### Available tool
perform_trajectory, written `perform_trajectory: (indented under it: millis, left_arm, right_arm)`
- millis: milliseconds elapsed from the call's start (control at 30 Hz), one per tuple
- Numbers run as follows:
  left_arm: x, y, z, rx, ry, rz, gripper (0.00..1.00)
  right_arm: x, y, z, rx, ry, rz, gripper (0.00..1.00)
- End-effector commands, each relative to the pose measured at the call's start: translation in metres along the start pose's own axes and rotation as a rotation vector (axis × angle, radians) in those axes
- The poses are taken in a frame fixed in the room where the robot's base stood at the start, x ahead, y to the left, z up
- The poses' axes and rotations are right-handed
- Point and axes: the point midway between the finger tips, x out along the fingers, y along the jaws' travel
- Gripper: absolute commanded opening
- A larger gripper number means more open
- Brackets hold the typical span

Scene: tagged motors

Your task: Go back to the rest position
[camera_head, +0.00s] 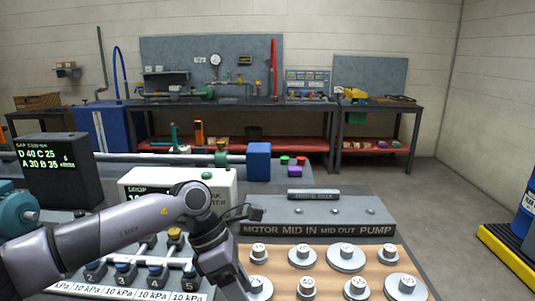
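My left arm comes in from the left and bends down at the wrist. My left gripper (224,266) points down at the bottom edge, just left of the wooden board with the round weights. Its fingertips are cut off or hidden, so I cannot see whether it is open or holds anything. My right gripper is not in view.
A wooden board (327,264) holds several round metal weights. Behind it is a grey box (318,213) labelled MOTOR MID IN MID OUT PUMP. A white display box (150,188), a black display box (62,170) and numbered valves (122,271) surround my arm. Open floor (440,200) lies right.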

Motion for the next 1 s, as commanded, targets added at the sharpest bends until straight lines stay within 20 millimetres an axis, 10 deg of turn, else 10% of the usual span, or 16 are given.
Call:
perform_trajectory:
  millis: [233,533,767,1000]
  left_arm:
    - [0.051,-0.070,0.070,-0.177,-0.459,-0.312,0.61]
    - [0.036,-0.104,0.118,-0.603,-0.975,-0.669,0.61]
    - [0.014,-0.084,0.104,-1.053,-1.309,-0.909,0.61]
    - [0.018,-0.049,0.036,-1.603,-1.586,-1.106,0.61]
  right_arm:
    - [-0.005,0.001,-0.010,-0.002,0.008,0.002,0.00]
    - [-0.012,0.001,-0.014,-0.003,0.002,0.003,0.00]
    - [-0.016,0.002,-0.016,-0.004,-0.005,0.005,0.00]
    - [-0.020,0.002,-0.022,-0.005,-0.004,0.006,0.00]
